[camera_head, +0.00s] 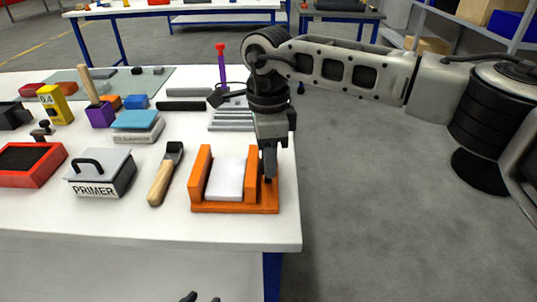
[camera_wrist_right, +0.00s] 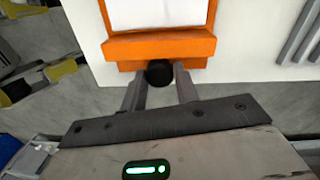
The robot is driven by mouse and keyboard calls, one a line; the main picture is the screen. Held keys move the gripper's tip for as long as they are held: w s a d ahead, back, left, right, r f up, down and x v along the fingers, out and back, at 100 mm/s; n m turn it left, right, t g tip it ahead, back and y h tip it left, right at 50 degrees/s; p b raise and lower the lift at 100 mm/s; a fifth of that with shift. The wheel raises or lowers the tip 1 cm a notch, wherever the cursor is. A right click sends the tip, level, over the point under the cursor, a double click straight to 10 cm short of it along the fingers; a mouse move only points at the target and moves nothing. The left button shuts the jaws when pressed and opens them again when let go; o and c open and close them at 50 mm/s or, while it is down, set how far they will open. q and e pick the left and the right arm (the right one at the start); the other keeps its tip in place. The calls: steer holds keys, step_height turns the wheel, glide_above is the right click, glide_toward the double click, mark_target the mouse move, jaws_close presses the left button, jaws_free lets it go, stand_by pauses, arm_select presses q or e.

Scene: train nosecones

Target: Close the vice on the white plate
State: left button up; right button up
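The orange vice (camera_head: 235,208) stands near the right edge of the white table, with the white plate (camera_head: 226,179) lying between its two upright jaws. A narrow gap shows beside the plate. In the right wrist view, the plate (camera_wrist_right: 158,12) lies beyond an orange jaw (camera_wrist_right: 160,48), with a black round knob (camera_wrist_right: 158,73) on its near side. My right gripper (camera_head: 268,178) is at the vice's right side. Its fingertips (camera_wrist_right: 159,75) flank the knob; whether they press on it is unclear. Two dark, separated fingertips of my left gripper (camera_head: 201,298) show at the bottom edge.
A wooden-handled tool (camera_head: 165,176) lies left of the vice, beside a PRIMER box (camera_head: 100,176) and a red tray (camera_head: 30,165). Grey bars (camera_head: 231,120) and a red-and-purple tool (camera_head: 222,68) are behind it. Open floor lies right of the table.

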steer(key=c, duration=0.4)
steer(key=shift+o, duration=0.3)
steer(key=shift+m+b, duration=0.95)
steer(key=shift+m, duration=1.85)
steer(key=o, duration=1)
steer(key=shift+c, duration=0.2)
steer(key=shift+r, duration=0.15)
